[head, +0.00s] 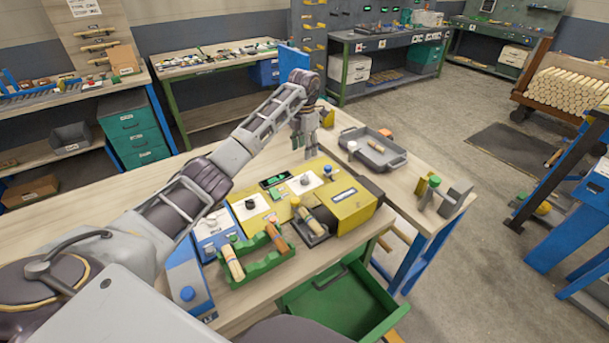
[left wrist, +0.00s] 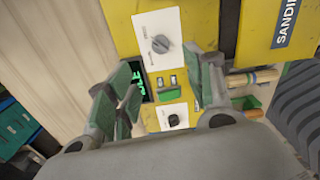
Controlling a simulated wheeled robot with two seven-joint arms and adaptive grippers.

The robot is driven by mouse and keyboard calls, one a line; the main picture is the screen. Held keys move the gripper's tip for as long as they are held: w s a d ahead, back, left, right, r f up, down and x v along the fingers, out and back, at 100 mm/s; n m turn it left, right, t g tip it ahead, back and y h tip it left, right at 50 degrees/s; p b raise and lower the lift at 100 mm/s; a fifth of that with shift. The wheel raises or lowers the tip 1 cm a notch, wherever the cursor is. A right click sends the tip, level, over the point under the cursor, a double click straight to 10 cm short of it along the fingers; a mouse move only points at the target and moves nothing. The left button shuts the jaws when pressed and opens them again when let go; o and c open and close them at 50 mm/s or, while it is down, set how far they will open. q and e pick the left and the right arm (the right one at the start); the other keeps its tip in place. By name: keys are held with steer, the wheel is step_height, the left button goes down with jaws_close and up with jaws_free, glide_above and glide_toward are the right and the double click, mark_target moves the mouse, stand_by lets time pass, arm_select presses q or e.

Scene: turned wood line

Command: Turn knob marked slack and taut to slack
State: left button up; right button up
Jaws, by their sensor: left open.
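A yellow machine panel (head: 262,213) stands on the near bench and carries two knobs on white plates. The grey knob (head: 305,180) is the right one in the head view; in the left wrist view the same grey knob (left wrist: 160,44) has small marks around it that I cannot read. The black knob (head: 250,204) is to the left, and it also shows in the left wrist view (left wrist: 174,120). I cannot tell which is marked slack and taut. My left gripper (head: 304,143) is open and empty above the panel's far side; its fingers (left wrist: 160,92) straddle the panel's middle in the wrist view.
A green tray (head: 262,266) with wooden pieces stands in front. A grey tray (head: 371,148) lies behind right. A green drawer (head: 343,300) hangs open below.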

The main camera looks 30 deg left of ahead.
mark_target(304, 176)
arm_select(q)
step_height(304, 176, down, 12)
steer(key=shift+r+p, duration=0.15)
steer(key=shift+p, duration=0.6)
steer(key=shift+f, duration=1.1)
arm_select(e)
steer(key=shift+s+d+r, duration=0.15)
steer(key=shift+d+r, duration=0.05)
steer(key=shift+r, duration=0.2)
steer(key=shift+s+d+r, duration=0.1)
steer(key=shift+d+r, duration=0.05)
steer(key=shift+r, duration=0.25)
arm_select(q)
steer(key=c, duration=1)
arm_select(e)
steer(key=shift+a, duration=0.25)
